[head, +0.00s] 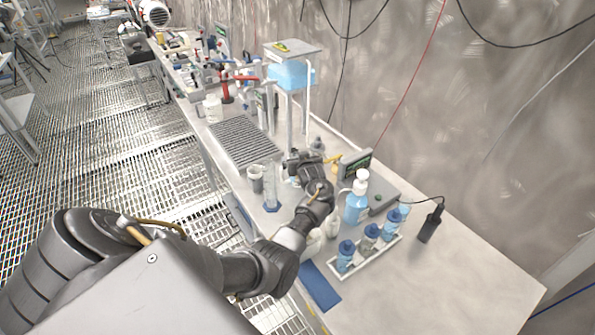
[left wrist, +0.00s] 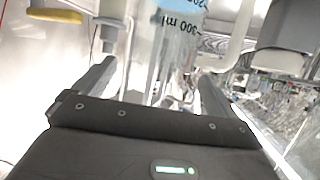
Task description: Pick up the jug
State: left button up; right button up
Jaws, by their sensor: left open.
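My left gripper (head: 306,167) reaches over the bench from the left in the head view. In the left wrist view its two fingers (left wrist: 158,74) are spread wide apart. A clear vessel (left wrist: 165,50) with a blue upper part and a "300 ml" mark shows between and beyond them; it looks like a measuring jug. I cannot tell whether the fingers touch it. In the head view the gripper and forearm hide most of what lies there, so I cannot pick the jug out surely. My right gripper is not in view.
A clear cylinder with a blue foot (head: 271,200) stands left of my gripper. A blue pump bottle (head: 357,205) and a white rack (head: 382,258) with blue-capped bottles stand to the right. A ribbed tray (head: 240,143) lies behind. The bench's front right is clear.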

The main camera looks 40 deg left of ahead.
pick_arm(q)
jog(key=shift+f+x, duration=0.15)
jog(key=shift+x, duration=1.15)
jog(key=shift+f+x, duration=0.2)
jog(key=shift+x, duration=1.1)
jog(key=shift+s+d, duration=0.1)
jog(key=shift+s, duration=0.05)
jog(key=c, duration=1.2)
